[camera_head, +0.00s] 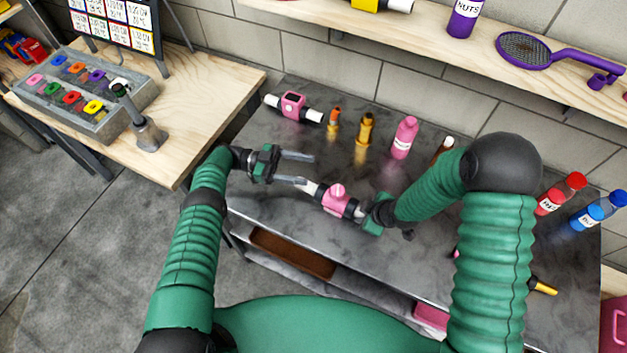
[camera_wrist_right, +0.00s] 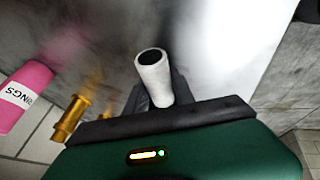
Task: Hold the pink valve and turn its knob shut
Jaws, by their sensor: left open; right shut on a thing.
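The pink valve (camera_head: 341,205) has a round pink knob (camera_head: 337,190) on top and white pipe ends. It is over the dark worktop in the middle of the head view. My right gripper (camera_head: 362,212) is shut on the valve's right-hand pipe end. In the right wrist view a white pipe end (camera_wrist_right: 154,82) of the valve stands between the dark fingers. My left gripper (camera_head: 308,169) is open and empty, just left of the valve. Its lower finger lies near the valve's left pipe end in the picture; I cannot tell if they touch.
Behind the valve on the dark worktop (camera_head: 270,150) stand a pink device with white ends (camera_head: 292,105), brass fittings (camera_head: 365,130) and a pink bottle (camera_head: 404,138). Red (camera_head: 560,193) and blue (camera_head: 598,210) bottles are at the right. A wooden table (camera_head: 190,110) stands left.

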